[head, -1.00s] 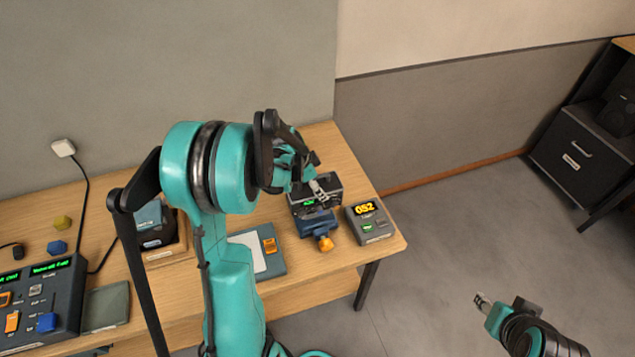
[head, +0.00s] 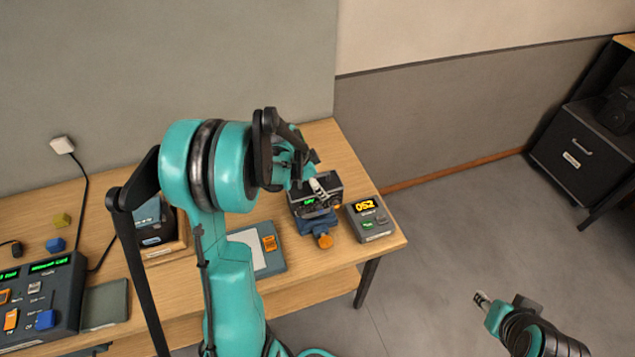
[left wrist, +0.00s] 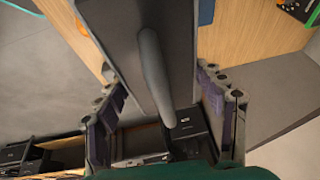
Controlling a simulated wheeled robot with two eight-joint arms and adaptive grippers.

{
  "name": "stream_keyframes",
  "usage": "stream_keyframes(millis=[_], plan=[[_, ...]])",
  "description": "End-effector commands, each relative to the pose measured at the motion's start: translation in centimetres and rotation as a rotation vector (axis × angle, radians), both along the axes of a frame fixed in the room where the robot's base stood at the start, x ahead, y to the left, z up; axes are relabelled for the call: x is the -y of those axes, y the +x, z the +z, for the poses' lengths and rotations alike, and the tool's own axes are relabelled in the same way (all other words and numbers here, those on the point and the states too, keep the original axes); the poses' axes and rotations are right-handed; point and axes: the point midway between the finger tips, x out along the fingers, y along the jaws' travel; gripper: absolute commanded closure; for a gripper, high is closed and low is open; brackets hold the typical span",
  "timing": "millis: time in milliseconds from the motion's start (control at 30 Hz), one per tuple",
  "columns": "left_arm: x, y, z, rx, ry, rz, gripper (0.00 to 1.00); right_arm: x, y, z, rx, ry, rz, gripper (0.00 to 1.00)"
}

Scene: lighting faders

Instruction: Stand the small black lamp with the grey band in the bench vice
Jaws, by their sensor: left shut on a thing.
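The black lamp (head: 331,185), a dark boxy thing with a small green-lit display, is at the right end of the bench. My left gripper (head: 316,186) is shut on it from above. In the left wrist view its dark body (left wrist: 115,25) and grey handle (left wrist: 152,65) lie between the fingers of my left gripper (left wrist: 165,105). The blue bench vice (head: 316,225) with an orange knob shows just below and in front of the lamp, partly covered by it. I cannot tell whether they touch. My right gripper (head: 482,299) is over the floor, away from the bench; its fingers are too small to judge.
A grey box with an orange "052" display (head: 370,219) stands close right of the vice. A fader console (head: 38,300) and small blocks are at the far left. The bench's right edge is near.

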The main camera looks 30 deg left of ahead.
Motion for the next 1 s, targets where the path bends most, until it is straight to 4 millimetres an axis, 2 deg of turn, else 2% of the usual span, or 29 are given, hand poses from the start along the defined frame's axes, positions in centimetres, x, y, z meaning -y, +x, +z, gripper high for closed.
stream_keyframes(millis=[1000], plan=[[-0.17,0.16,-0.29,0.001,0.0,0.0,0.88,0.0,0.01,-0.56,0.0,0.0,0.0,0.6]])
